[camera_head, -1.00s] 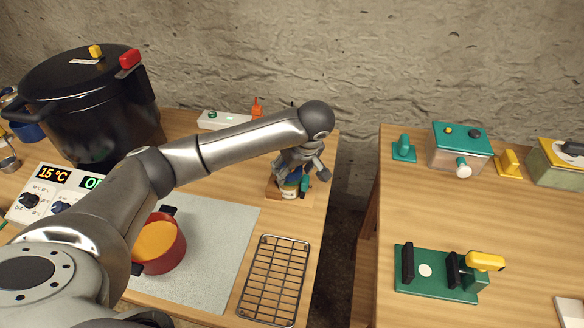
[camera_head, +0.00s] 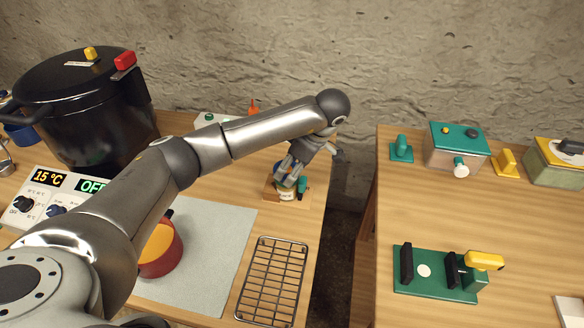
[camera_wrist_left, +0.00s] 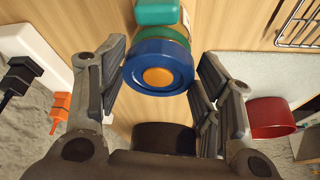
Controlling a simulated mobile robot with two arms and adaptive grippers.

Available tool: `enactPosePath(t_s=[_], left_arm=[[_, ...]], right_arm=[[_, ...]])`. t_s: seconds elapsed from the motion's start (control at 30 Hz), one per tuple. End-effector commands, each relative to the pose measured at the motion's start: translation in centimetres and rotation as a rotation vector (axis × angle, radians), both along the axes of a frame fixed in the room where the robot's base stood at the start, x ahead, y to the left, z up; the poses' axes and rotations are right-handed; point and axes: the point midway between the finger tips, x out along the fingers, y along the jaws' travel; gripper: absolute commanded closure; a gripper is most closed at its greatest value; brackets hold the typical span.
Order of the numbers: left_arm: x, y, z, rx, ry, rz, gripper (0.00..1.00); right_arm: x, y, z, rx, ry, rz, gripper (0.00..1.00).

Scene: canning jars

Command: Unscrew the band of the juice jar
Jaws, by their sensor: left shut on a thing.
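The juice jar (camera_head: 287,196), with a pale label, stands in a small wooden holder (camera_head: 271,191) near the right edge of the left table. Its band (camera_wrist_left: 145,82) is blue with an orange centre and shows face-on in the left wrist view. My left gripper (camera_head: 287,176) reaches down over the jar top from the upper right. My right gripper is not in view.
A black canner (camera_head: 95,115), a control panel (camera_head: 47,196), a red pot (camera_head: 164,252) on a grey mat (camera_head: 215,235) and a wire rack (camera_head: 272,280) share this table. A gap separates it from the right table (camera_head: 530,225), which holds several devices.

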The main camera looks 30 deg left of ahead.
Motion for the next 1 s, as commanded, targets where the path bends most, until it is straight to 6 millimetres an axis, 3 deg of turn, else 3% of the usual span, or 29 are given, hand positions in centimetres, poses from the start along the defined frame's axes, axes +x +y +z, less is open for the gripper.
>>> enactPosePath(t_s=[0.2, 0.57, 0.8, 1.0], left_arm=[[0.32, 0.06, -0.12, 0.002, 0.004, 0.218, 0.69], [0.38, 0.06, -0.14, 0.001, 0.004, 0.26, 0.69], [0.87, 0.24, -0.2, 0.002, 0.006, 0.549, 0.69], [0.94, 0.32, -0.18, 0.002, 0.005, 0.633, 0.69]], right_arm=[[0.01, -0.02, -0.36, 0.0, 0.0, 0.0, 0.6], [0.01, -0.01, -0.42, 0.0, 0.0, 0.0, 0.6], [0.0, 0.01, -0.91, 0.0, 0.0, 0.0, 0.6], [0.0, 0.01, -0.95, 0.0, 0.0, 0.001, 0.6]])
